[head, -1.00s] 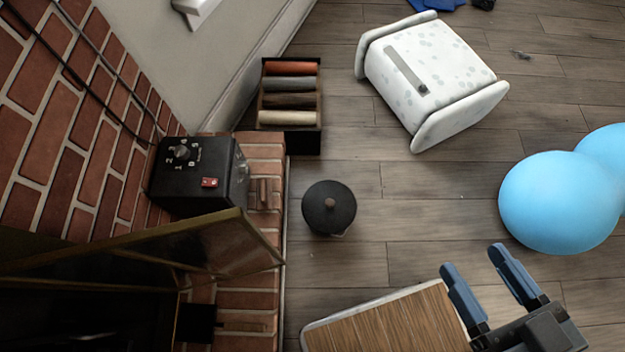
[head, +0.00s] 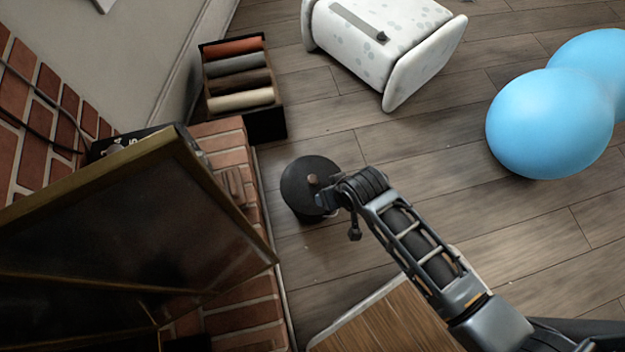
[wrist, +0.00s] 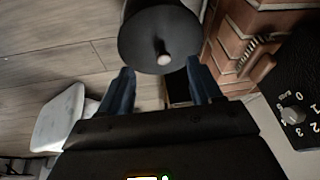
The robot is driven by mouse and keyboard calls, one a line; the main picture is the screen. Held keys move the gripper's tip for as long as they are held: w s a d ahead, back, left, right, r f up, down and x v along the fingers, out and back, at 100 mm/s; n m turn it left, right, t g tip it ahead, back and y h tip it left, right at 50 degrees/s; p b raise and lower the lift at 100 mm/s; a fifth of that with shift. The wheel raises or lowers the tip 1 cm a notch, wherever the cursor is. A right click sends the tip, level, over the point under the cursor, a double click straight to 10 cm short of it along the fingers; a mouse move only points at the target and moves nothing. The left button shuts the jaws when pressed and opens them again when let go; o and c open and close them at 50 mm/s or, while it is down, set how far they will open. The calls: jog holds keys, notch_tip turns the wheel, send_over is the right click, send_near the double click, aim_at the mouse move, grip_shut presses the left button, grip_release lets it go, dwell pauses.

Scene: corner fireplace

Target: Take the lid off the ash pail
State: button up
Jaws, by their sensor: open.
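The ash pail (head: 303,207) stands on the wood floor beside the brick hearth, with its dark round lid (head: 299,182) on top. The lid's small light-brown knob (head: 313,180) shows next to my arm's end in the head view. In the wrist view the lid (wrist: 140,38) lies just beyond my gripper (wrist: 158,80), and the knob (wrist: 164,58) stands between and a little beyond the two blue fingertips. My gripper is open and empty. In the head view its fingers are hidden behind my wrist.
A brick hearth (head: 229,158) and an open metal fireplace door (head: 130,220) are left of the pail. A box of colored rolls (head: 262,128) stands behind it. A white speckled cabinet (head: 384,40) and blue balls (head: 549,124) are to the right. A wood-topped surface (head: 385,322) is in front.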

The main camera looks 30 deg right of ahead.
aim_at(313, 178)
jog(key=w+f+g+b, duration=0.1)
jog(key=w, duration=0.2)
jog(key=w+f+g+b, duration=0.1)
jog(key=w+f+b, duration=0.1)
jog(key=w, duration=0.1)
jog(key=w+d+f+g+b, duration=0.1)
jog(key=w+f+b, duration=0.1)
jog(key=w, duration=0.1)
jog(key=shift+w+d+f+m+g, duration=0.1)
jog(key=shift+w+m+g, duration=0.2)
jog(key=shift+w, duration=0.1)
jog(key=shift+w+d+g+b, duration=0.1)
jog(key=shift+w+g+b, duration=0.2)
jog(key=shift+w+b, duration=0.2)
jog(key=f+b, duration=0.2)
jog(key=f, duration=0.1)
jog(key=f+b, duration=0.2)
jog(key=f, duration=0.2)
jog(key=shift+w+a+f, duration=0.2)
jog(key=shift+f, duration=0.1)
jog(key=shift+c, duration=0.3)
jog(key=shift+r, duration=0.1)
grip_shut()
